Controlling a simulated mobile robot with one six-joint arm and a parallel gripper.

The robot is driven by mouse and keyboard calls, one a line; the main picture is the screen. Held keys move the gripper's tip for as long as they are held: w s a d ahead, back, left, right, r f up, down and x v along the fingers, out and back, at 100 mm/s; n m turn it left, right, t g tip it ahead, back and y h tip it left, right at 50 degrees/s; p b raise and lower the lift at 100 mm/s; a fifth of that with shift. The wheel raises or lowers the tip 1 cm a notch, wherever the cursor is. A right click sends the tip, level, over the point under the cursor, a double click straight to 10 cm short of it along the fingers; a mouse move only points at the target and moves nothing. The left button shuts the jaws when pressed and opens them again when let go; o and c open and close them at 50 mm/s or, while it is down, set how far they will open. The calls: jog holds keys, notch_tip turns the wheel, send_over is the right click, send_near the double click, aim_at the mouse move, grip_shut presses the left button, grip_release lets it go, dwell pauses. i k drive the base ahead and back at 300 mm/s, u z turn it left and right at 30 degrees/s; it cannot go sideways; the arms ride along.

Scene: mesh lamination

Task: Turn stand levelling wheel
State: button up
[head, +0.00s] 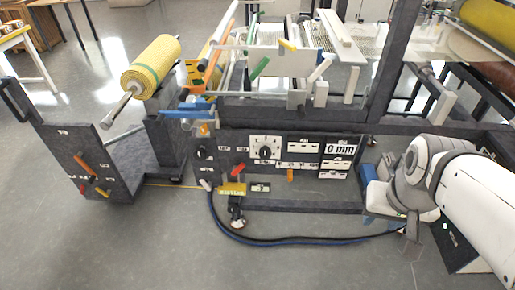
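The grey stand (92,165) at the left carries a yellow mesh roll (150,66) on a shaft. No part is clearly readable as the stand levelling wheel. A round black-and-white dial (265,148) is on the machine's front panel, beside a display reading "0 mm" (339,149). My white arm comes in from the right. The blue end part of my gripper (373,188) is just right of the panel, apart from the stand; its fingers cannot be made out.
The machine frame (300,110) fills the middle, with coloured levers on top. A dark hose (270,241) loops across the floor below the panel. A castor-like foot (237,215) stands under the panel's left part. The grey floor in front of the stand is clear.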

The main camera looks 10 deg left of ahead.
aim_at(233, 208)
jog(key=z, duration=0.05)
jog(key=k, duration=1.1)
jog(key=u, duration=0.85)
jog(key=i, duration=1)
jog(key=u, duration=0.75)
jog(key=k, duration=0.75)
jog(key=z, duration=0.5)
jog(key=i, duration=0.75)
